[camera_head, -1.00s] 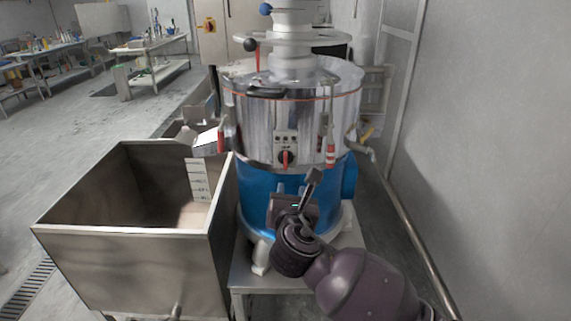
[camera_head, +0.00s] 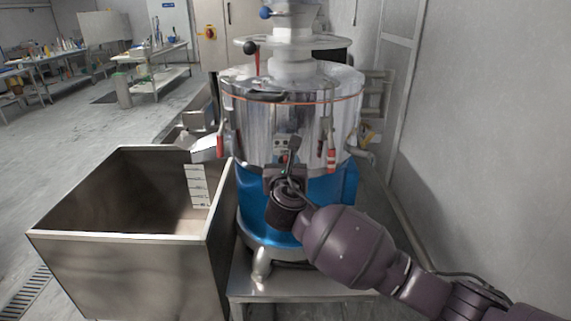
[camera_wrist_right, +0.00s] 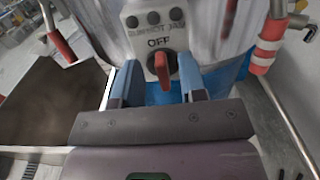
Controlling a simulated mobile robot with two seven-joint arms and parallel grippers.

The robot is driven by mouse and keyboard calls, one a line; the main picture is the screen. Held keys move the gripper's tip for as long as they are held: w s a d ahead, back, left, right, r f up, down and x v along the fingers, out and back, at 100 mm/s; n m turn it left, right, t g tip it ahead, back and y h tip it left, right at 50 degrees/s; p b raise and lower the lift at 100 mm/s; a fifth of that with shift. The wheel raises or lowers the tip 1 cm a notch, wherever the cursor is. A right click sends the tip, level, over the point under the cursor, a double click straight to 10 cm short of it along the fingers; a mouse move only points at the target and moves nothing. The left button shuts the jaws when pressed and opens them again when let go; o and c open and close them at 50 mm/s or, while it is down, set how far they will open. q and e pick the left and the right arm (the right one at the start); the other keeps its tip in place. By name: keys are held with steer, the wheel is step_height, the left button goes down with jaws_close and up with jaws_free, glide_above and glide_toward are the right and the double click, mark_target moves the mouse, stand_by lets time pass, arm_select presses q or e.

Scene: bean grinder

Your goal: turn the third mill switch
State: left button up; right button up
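The mill (camera_head: 255,125) is a steel drum on a blue base. Its light control panel (camera_wrist_right: 148,38) carries a row of dark round buttons above the word OFF and a red switch knob (camera_wrist_right: 163,70). In the right wrist view the knob points roughly up and down. My right gripper (camera_wrist_right: 159,80) is open, with one blue-grey finger on each side of the knob in the picture. I cannot tell if they touch it. In the head view my right gripper (camera_head: 285,163) is in front of the panel and hides most of it. My left gripper is not in view.
An open steel bin (camera_head: 130,238) stands at the left of the mill. Red-handled clamps (camera_head: 331,158) hang on the drum's sides. A metal stand (camera_head: 290,285) bears the mill. A grey wall (camera_head: 490,120) closes off the right; free floor (camera_head: 80,130) lies at the far left.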

steer(key=shift+w, duration=0.4)
jaws_close()
